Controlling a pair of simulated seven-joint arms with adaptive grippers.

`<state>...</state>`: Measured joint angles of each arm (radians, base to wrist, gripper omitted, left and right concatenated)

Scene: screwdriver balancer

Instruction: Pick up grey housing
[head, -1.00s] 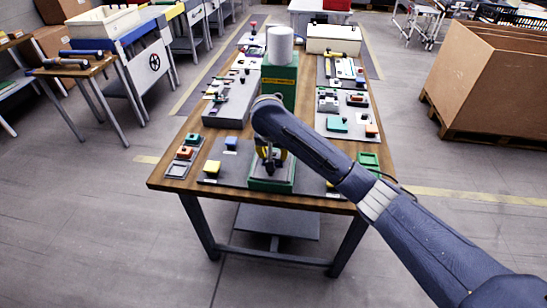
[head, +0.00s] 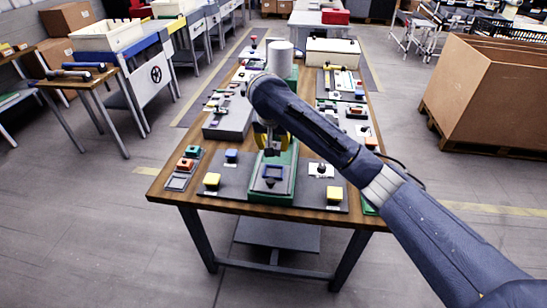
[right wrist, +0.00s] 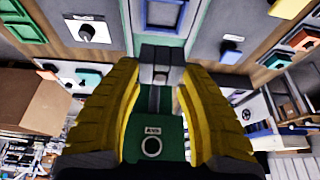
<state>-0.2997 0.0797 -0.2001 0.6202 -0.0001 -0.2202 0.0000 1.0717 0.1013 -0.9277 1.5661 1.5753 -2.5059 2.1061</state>
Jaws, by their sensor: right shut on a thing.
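My right gripper (right wrist: 158,92) has its yellow fingers closed on a small grey block, the grey housing (right wrist: 161,68), which shows between the fingertips in the right wrist view. In the head view my right gripper (head: 270,140) hangs above the green machine base (head: 283,190), with the housing small and dark at its tips. On the front of that base is a dark plate with a blue square frame (head: 273,172). The frame also shows at the top of the right wrist view (right wrist: 163,12). My left gripper is not in view.
A white cylinder (head: 280,55) tops the green column behind. A black knob (head: 321,169) stands to the right.

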